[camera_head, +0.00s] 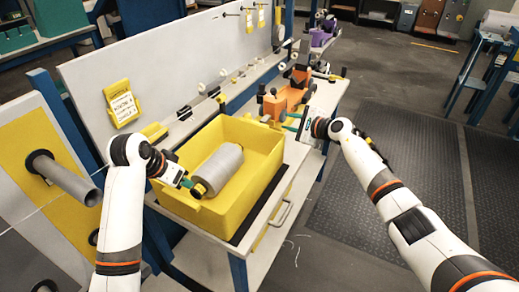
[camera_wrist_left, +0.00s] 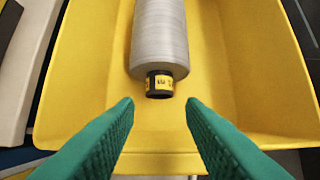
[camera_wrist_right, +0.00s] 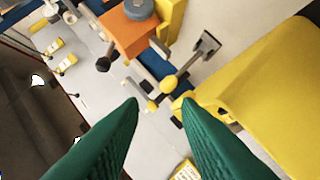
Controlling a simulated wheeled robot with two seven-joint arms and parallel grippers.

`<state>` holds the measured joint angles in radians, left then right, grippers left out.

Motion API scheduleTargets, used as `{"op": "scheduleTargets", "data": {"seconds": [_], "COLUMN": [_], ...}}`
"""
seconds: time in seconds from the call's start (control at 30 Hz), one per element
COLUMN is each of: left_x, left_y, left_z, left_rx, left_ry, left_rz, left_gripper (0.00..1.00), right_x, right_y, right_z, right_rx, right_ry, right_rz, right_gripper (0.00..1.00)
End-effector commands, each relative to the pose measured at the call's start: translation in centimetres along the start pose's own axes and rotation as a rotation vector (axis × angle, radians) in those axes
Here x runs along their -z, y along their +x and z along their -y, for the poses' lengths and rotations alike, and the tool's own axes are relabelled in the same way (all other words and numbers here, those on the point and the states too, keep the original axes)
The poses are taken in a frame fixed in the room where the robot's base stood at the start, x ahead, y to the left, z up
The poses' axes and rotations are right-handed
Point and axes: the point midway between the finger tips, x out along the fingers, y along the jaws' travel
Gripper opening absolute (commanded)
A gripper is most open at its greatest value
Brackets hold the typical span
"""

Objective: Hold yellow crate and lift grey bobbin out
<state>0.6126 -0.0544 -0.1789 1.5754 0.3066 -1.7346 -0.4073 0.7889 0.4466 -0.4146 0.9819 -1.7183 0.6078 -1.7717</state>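The yellow crate (camera_head: 262,140) stands on the workbench with the grey bobbin (camera_head: 218,166) lying inside it. In the left wrist view the bobbin (camera_wrist_left: 160,35) shows its dark end with a yellow label, above the crate floor (camera_wrist_left: 225,90). My left gripper (camera_head: 190,184) is at the crate's near left side. Its green fingers (camera_wrist_left: 160,105) are open, with the bobbin's end just ahead between them and apart from them. My right gripper (camera_head: 290,122) is beyond the crate's right far corner. In the right wrist view its fingers (camera_wrist_right: 160,103) are open beside the crate's edge (camera_wrist_right: 245,85).
An orange machine part (camera_head: 285,98) stands on the bench behind the crate. A white panel with a yellow holder (camera_head: 123,103) rises at the back left. A grey tube (camera_head: 68,178) sticks out from the left panel.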

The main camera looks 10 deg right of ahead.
Motion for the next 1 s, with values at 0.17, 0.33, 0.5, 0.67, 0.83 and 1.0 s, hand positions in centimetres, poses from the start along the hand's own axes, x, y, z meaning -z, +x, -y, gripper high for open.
{"op": "scheduleTargets", "data": {"seconds": [0.17,0.33,0.5,0.67,0.83,1.0], "left_x": [0.0,0.0,0.0,0.0,0.0,0.0], "left_y": [0.0,0.0,0.0,0.0,0.0,0.0], "left_z": [0.0,0.0,0.0,0.0,0.0,0.0], "left_rx": [0.000,0.000,0.000,0.000,0.000,0.000], "left_ry": [0.000,0.000,0.000,0.000,0.000,0.000], "left_rz": [0.000,0.000,0.000,0.000,0.000,0.000], "left_gripper": [0.36,0.36,0.36,0.36,0.36,0.36], "right_x": [9.6,14.0,15.0,15.1,14.6,13.1], "right_y": [1.8,-0.1,-3.3,-5.4,-5.8,-5.0], "right_z": [4.2,9.1,10.8,10.9,11.5,13.5], "right_rx": [0.405,0.805,1.096,1.237,1.281,1.283], "right_ry": [-0.348,-0.595,-0.774,-0.855,-0.873,-0.870], "right_rz": [-0.078,-0.035,0.094,0.193,0.224,0.222], "right_gripper": [0.30,0.30,0.30,0.30,0.30,0.30]}}
